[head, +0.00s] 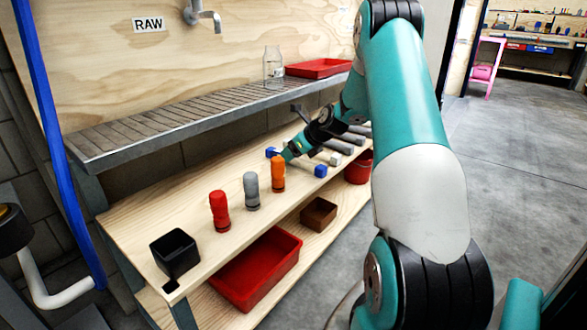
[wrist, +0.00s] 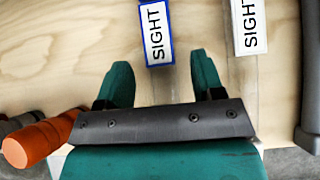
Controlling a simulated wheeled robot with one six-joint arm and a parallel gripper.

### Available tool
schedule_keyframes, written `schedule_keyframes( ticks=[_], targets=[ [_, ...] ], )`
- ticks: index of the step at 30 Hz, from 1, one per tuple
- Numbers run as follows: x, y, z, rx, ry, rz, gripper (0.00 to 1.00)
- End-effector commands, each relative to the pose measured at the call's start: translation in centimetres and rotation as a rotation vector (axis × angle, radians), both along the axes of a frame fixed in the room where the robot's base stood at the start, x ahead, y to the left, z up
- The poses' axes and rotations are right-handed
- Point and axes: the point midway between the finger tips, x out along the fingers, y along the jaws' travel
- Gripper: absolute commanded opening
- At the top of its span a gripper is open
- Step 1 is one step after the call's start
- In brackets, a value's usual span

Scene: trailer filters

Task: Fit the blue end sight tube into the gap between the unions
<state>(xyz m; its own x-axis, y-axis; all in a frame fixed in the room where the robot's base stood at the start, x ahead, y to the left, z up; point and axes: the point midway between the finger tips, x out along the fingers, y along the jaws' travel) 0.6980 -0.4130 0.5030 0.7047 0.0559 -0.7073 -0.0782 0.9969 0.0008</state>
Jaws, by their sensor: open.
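The blue end sight tube lies on the wooden lower shelf. In the head view its blue ends show as a near block (head: 320,170) and a far block (head: 271,152), with my gripper (head: 288,154) hiding much between them. In the wrist view its blue-edged SIGHT label (wrist: 157,35) lies just beyond my fingertips, and its clear body runs faintly down between the fingers. My gripper (wrist: 162,75) is open, one finger on each side of the tube's line. I cannot make out the unions or the gap in either view.
A second SIGHT tube (wrist: 250,25) with a pale end lies to the right. Red (head: 220,211), grey (head: 251,190) and orange (head: 278,173) bottle-shaped pieces stand left on the shelf, beside a black box (head: 174,253). A slatted grey ledge (head: 150,124) runs above.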

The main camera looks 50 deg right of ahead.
Motion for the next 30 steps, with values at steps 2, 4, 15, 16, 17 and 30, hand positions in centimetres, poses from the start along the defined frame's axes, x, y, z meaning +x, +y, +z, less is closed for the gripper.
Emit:
schedule_keyframes(
  ticks=[2,4,15,16,17,30],
  targets=[
    [0.9,0.2,-1.4,-0.001,0.000,0.004,0.62],
    [1.5,0.1,-1.9,-0.001,0.000,0.001,0.62],
    [1.9,0.2,-1.9,-0.001,0.000,-0.001,0.50],
    [1.9,0.2,-1.9,-0.001,0.000,-0.001,0.43],
    [1.9,0.2,-1.9,-0.001,0.000,-0.001,0.36],
    [1.9,0.1,-1.6,-0.001,-0.001,0.000,0.05]
  ],
)
